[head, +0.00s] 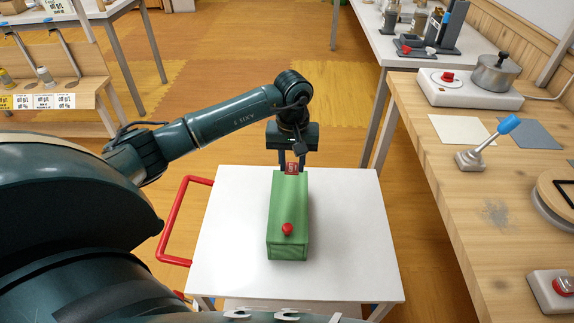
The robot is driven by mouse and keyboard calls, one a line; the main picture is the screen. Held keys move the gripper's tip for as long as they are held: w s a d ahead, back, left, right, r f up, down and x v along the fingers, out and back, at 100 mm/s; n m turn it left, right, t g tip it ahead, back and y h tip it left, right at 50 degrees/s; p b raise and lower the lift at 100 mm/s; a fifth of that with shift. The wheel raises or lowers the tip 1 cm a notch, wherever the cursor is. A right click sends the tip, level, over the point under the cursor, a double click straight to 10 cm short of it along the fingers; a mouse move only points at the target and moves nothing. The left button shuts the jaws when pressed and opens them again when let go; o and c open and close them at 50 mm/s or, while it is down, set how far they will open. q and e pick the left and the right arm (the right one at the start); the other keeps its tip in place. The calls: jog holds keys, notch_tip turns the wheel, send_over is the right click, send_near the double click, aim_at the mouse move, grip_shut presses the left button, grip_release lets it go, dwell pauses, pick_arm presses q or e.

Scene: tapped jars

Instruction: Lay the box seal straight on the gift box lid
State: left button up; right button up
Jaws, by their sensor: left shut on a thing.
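A long green gift box (288,205) stands on a white cart top, with a red round knob (287,229) on its lid near the front end. My left gripper (291,168) points down at the far end of the box. It is shut on a small dark red box seal (291,169), which shows between its fingers. I cannot tell whether the seal touches the lid or hangs just above it. My right gripper is not in view.
The white cart top (350,240) is clear around the box, with a red handle (172,220) on its left. A wooden bench (450,200) at right holds a blue-tipped lever (508,124), a pot (496,72) on a hotplate and a red button (563,285).

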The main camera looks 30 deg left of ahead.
aim_at(289, 166)
pick_arm(q)
jog(key=shift+a+f, duration=0.4)
jog(key=shift+f, duration=0.35)
jog(key=shift+f+b, duration=0.65)
jog(key=shift+f, duration=0.05)
notch_tip(289, 166, down, 5)
jog(key=b, duration=0.3)
jog(key=shift+w, duration=0.1)
jog(key=shift+f+b, duration=0.55)
jog(key=shift+b, duration=0.1)
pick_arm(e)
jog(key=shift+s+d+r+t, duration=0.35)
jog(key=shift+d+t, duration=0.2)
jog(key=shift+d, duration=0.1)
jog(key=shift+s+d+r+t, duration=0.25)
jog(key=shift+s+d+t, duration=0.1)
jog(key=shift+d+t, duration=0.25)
pick_arm(q)
jog(key=shift+f, duration=0.1)
jog(key=shift+f+b, duration=0.1)
jog(key=shift+b, duration=0.2)
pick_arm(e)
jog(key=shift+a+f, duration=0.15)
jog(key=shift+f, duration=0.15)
